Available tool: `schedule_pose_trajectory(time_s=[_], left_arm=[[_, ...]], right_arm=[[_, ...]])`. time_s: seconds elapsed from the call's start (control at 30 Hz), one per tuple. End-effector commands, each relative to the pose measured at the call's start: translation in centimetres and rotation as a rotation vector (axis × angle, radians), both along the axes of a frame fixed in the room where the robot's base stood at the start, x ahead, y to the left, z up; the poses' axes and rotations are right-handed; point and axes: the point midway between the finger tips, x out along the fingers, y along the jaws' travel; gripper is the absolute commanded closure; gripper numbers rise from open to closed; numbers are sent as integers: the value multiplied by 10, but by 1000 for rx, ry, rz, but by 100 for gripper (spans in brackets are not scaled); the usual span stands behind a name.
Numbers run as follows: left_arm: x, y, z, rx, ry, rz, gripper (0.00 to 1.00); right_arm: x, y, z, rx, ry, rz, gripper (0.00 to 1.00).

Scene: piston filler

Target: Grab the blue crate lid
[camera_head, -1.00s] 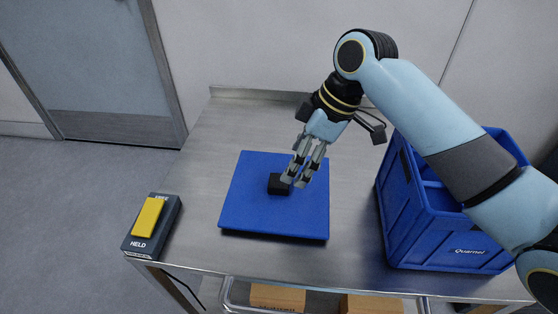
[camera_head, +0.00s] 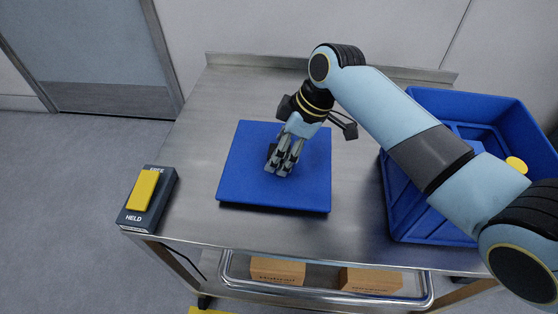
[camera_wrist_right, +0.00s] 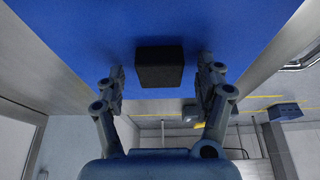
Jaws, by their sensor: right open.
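The blue crate lid (camera_head: 245,180) lies flat on the steel table in the head view. It has a black block-shaped knob on top, partly hidden behind my right gripper (camera_head: 282,168). In the right wrist view the blue lid (camera_wrist_right: 80,40) fills the upper part, and the black knob (camera_wrist_right: 160,68) sits between the two open fingers of my right gripper (camera_wrist_right: 160,85). A gap shows on each side of the knob. My left gripper is in neither view.
A blue crate (camera_head: 415,215) stands at the right of the table (camera_head: 215,110), partly behind my right arm, with a yellow round thing (camera_head: 516,165) in it. A grey box with a yellow rocker (camera_head: 143,190) sits at the left edge. Cardboard boxes (camera_head: 277,270) lie on a lower shelf.

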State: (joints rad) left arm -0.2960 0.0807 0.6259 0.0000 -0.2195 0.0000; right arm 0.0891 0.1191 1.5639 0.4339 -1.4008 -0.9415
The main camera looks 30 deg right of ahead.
Motion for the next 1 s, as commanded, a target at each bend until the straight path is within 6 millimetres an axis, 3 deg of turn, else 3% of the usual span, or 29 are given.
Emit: schedule_pose_trajectory(time_s=[0.23,0.73,1.0], left_arm=[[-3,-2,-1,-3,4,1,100],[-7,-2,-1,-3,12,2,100],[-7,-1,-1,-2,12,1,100]], right_arm=[[1,1,-1,1,-1,1,29],[0,0,-2,0,1,0,94],[0,1,-1,-1,2,0,97]])
